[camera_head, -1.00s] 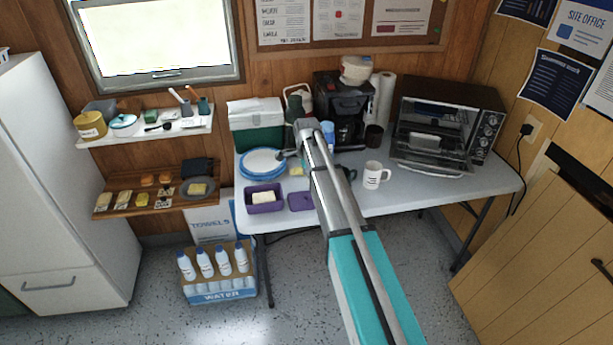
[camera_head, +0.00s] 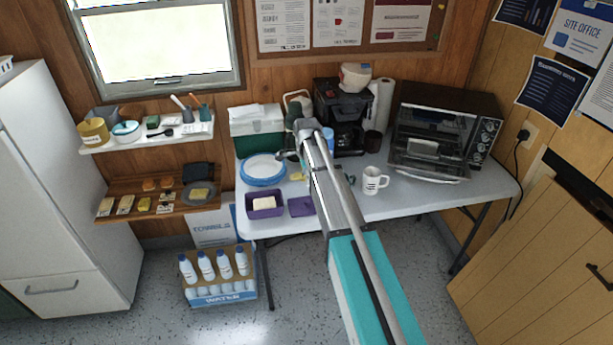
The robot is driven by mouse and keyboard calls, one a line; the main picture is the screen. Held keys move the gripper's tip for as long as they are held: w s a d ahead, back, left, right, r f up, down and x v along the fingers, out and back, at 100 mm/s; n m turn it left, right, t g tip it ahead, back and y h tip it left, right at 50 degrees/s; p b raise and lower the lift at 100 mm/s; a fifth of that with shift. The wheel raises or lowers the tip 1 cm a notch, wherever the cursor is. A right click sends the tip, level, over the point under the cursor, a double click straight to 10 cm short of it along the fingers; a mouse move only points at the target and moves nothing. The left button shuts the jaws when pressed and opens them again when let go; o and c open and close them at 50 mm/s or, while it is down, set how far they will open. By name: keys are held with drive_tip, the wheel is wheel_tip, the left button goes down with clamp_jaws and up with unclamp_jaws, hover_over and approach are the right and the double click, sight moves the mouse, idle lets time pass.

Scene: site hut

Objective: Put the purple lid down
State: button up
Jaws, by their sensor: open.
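The purple lid (camera_head: 301,206) lies flat on the white table, just right of the purple box (camera_head: 264,205). The box is uncovered and has a pale block in it. My arm reaches over the table from the front, passing right of the lid. My gripper (camera_head: 285,156) shows only in small part at the arm's far end, near the blue-rimmed plate; it is open and apart from the lid. My arm hides most of the gripper.
A stack of blue-rimmed plates (camera_head: 263,169) stands behind the box. A white mug (camera_head: 374,181) is right of my arm. The coffee maker (camera_head: 343,115) and toaster oven (camera_head: 440,130) stand at the back. Bare table (camera_head: 420,194) lies at the front right.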

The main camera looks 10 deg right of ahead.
drive_tip(key=s+n, duration=1.8)
drive_tip(key=s, duration=1.1)
drive_tip(key=shift+r, duration=0.1)
drive_tip(key=shift+r+p, duration=0.65)
drive_tip(key=shift+p, duration=0.1)
